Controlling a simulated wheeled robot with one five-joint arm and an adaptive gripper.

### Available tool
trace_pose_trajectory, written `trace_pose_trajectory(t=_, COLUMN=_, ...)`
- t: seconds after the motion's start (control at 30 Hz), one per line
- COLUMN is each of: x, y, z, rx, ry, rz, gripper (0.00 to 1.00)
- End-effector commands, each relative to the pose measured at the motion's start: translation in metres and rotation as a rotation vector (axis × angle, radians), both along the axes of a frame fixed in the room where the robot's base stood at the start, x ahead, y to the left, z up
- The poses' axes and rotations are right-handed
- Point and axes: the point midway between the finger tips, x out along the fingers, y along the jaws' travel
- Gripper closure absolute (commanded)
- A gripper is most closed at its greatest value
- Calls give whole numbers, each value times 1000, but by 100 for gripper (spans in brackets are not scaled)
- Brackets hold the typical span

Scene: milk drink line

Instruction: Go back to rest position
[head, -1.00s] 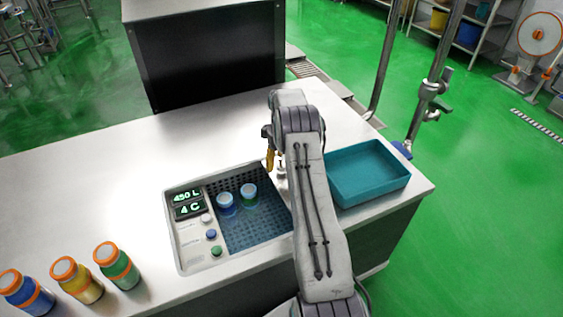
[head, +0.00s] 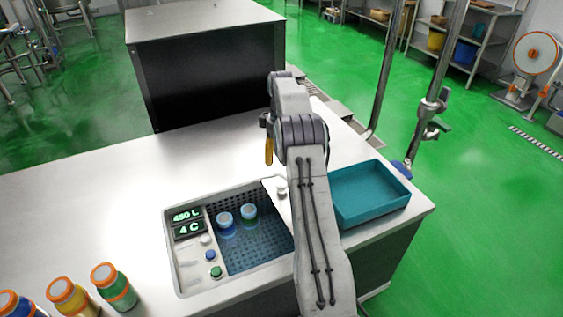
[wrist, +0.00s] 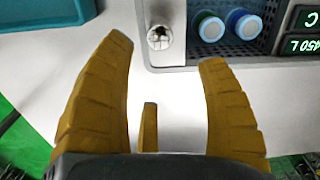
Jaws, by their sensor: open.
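My gripper (wrist: 165,95) is open and empty in the wrist view, its brown fingers spread over the white counter. In the head view my gripper (head: 269,150) hangs above the counter behind the cooling unit, mostly hidden by my arm. The unit's recessed grid (head: 258,254) holds two containers, a blue one (head: 226,224) and a green one (head: 248,214).
A teal tray (head: 375,207) stands on the counter right of my arm. Several orange-capped bottles (head: 113,287) stand at the front left. A small metal knob (wrist: 159,38) rises at the unit's corner. A dark cabinet (head: 210,75) stands behind. The counter's left part (head: 90,205) is clear.

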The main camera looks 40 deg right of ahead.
Motion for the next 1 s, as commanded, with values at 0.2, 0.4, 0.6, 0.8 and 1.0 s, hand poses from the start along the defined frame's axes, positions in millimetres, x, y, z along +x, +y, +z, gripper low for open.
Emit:
trace_pose_trajectory(t=0.2, x=0, y=0, z=4, rx=-1, ry=-1, rz=0, gripper=33)
trace_pose_trajectory(t=0.4, x=0, y=0, z=4, rx=-1, ry=-1, rz=0, gripper=33)
trace_pose_trajectory(t=0.6, x=0, y=0, z=4, rx=-1, ry=-1, rz=0, gripper=33)
trace_pose_trajectory(t=0.8, x=1, y=0, z=4, rx=-2, ry=-4, rz=-38, gripper=33)
trace_pose_trajectory(t=1.0, x=14, y=-8, z=-8, rx=-30, ry=-69, rz=-209, gripper=33)
